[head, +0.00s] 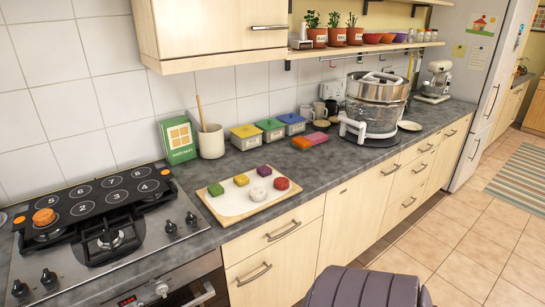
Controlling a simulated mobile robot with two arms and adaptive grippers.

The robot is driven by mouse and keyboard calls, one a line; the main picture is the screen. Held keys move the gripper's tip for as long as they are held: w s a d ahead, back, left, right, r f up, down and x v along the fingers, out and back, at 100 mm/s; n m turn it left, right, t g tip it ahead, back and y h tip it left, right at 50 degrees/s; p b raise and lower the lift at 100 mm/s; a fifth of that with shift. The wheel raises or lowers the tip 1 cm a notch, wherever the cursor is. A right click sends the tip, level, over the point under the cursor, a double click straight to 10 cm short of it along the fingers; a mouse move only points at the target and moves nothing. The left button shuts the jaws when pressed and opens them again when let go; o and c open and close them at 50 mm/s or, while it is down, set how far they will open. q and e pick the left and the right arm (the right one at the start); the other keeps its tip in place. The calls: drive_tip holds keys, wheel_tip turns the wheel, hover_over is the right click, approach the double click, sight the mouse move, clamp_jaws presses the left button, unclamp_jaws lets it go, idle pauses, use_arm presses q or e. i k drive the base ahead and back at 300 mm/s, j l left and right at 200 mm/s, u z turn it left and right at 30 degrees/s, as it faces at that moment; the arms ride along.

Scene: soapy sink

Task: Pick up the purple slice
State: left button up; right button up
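A small purple slice (264,170) lies at the back right of a pale cutting board (234,210) on the grey counter. A yellow slice (241,180) is to its left, and a yellow-green slice (216,189) lies further left. A white round piece (257,194) and a red round piece (281,184) lie in front of it. The purple slice looks apart from these pieces and nothing covers it. Neither of my grippers is in view.
A stove (100,235) with a numbered black panel is left of the board. Behind stand a green box (178,141), a cream utensil crock (211,142) and lidded coloured containers (271,130). Counter right of the board is clear.

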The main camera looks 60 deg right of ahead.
sight(263, 171)
drive_tip(key=z, duration=1.8)
